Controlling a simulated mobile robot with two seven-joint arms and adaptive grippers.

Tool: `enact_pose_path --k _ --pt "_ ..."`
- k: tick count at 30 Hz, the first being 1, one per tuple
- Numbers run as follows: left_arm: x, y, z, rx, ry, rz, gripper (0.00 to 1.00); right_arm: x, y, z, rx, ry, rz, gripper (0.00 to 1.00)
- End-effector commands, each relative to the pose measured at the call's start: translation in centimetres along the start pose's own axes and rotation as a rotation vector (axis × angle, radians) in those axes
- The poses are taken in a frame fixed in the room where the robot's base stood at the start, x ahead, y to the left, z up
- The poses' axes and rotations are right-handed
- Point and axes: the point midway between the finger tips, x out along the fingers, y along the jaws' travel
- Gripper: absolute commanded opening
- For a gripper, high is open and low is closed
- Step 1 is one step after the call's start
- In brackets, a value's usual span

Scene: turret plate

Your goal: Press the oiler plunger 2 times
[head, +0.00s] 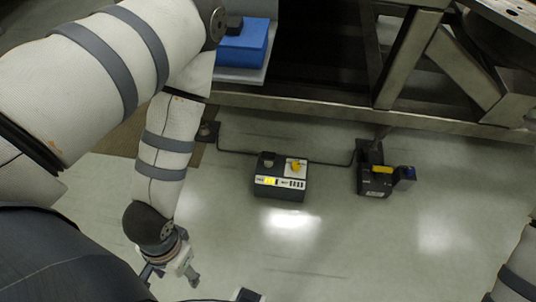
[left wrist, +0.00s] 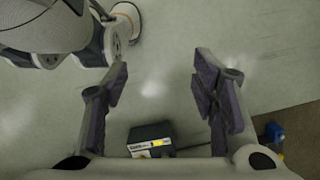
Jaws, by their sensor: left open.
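No oiler plunger can be made out for certain. A dark box (head: 281,188) with a yellow knob (head: 296,164) and a dark knob on top sits on the floor in the head view. A second dark device (head: 374,182) with a yellow part and a blue end stands to its right. My left gripper (head: 172,277) is open and empty, left of and nearer than the box, apart from it. In the left wrist view its spread fingers (left wrist: 160,98) have bare floor between them, and the box (left wrist: 150,133) shows beyond the palm edge.
A metal frame (head: 330,112) runs across the back. A blue block (head: 243,42) sits on a light shelf at upper left. A dark cable (head: 240,153) runs along the floor behind the box. The floor in front of the box is mostly clear.

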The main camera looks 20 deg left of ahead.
Motion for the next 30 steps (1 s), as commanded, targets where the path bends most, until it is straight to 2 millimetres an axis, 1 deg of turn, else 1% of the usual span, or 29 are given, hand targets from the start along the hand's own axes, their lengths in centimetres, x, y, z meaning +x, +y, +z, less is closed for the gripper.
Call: enact_pose_path --k 1,2,3,5,6,8,30 --pt "0.00 0.00 0.00 0.000 0.000 0.000 0.51 0.00 0.00 0.00 0.000 0.000 0.000 0.00" --pt "0.00 0.00 0.00 0.000 0.000 0.000 0.44 0.00 0.00 0.00 0.000 0.000 0.000 0.00" --pt "0.00 0.00 0.00 0.000 0.000 0.000 0.35 0.00 0.00 -0.01 0.000 0.000 0.000 0.00" --pt "0.00 0.00 -0.01 0.000 0.000 0.000 0.21 0.00 0.00 0.00 0.000 0.000 0.000 0.00" --pt "0.00 0.00 -0.01 0.000 0.000 0.000 0.12 0.00 0.00 0.00 0.000 0.000 0.000 0.00" --pt "0.00 0.00 -0.01 0.000 0.000 0.000 0.00 0.00 0.00 0.00 0.000 0.000 0.000 0.00" --pt "0.00 0.00 0.00 0.000 0.000 0.000 0.00 0.00 0.00 0.00 0.000 0.000 0.000 0.00"
